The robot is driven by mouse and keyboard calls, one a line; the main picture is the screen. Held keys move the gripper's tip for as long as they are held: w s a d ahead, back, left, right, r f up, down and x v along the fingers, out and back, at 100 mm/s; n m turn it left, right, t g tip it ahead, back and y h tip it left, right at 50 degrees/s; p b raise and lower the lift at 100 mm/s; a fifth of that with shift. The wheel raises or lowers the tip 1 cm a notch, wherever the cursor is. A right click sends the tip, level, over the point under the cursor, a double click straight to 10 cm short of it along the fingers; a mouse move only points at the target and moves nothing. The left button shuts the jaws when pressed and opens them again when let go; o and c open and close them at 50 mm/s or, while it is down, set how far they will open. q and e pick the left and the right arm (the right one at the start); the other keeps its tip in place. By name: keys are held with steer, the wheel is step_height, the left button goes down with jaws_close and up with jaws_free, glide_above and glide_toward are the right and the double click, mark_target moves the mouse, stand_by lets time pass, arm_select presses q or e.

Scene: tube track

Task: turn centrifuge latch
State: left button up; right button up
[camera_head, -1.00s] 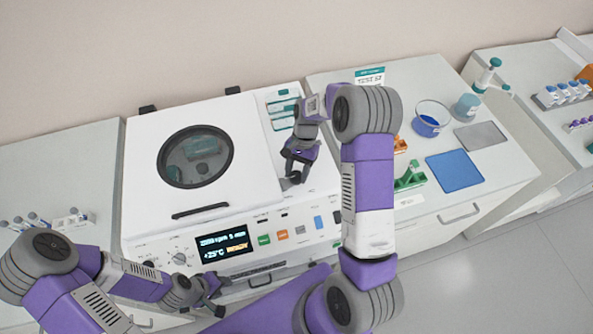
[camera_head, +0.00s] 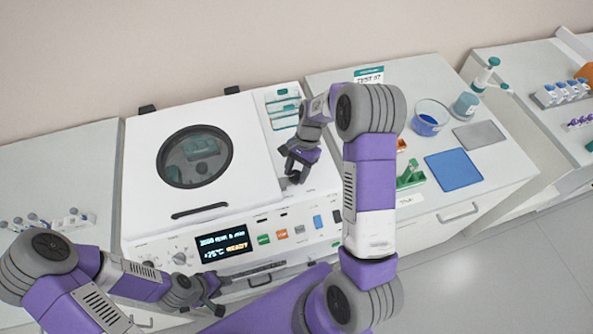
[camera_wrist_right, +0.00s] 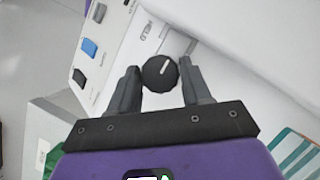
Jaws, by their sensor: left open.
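The centrifuge (camera_head: 235,115) is a white box with a round dark window in its closed lid. Its latch is a round black knob (camera_wrist_right: 160,73) with a white pointer line, tilted up and right in the right wrist view. My right gripper (camera_wrist_right: 159,70) has one finger on each side of the knob, very close to it. I cannot tell whether both fingers touch it. In the head view, my right gripper (camera_head: 293,174) is at the right of the lid and hides most of the knob. My left gripper (camera_head: 213,302) is open and empty, low in front of the centrifuge.
The front panel has a lit display (camera_head: 222,244) reading READY and coloured buttons. On the right bench are a blue mat (camera_head: 454,170), a grey mat (camera_head: 478,135), a glass bowl (camera_head: 430,118) and a green rack (camera_head: 410,176). A tube rack (camera_head: 68,222) stands at left.

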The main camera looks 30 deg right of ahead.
steer(key=o, duration=0.4)
steer(key=shift+c, duration=0.2)
steer(key=v, duration=0.7)
steer(key=shift+d+r, duration=0.15)
steer(key=shift+r, duration=0.1)
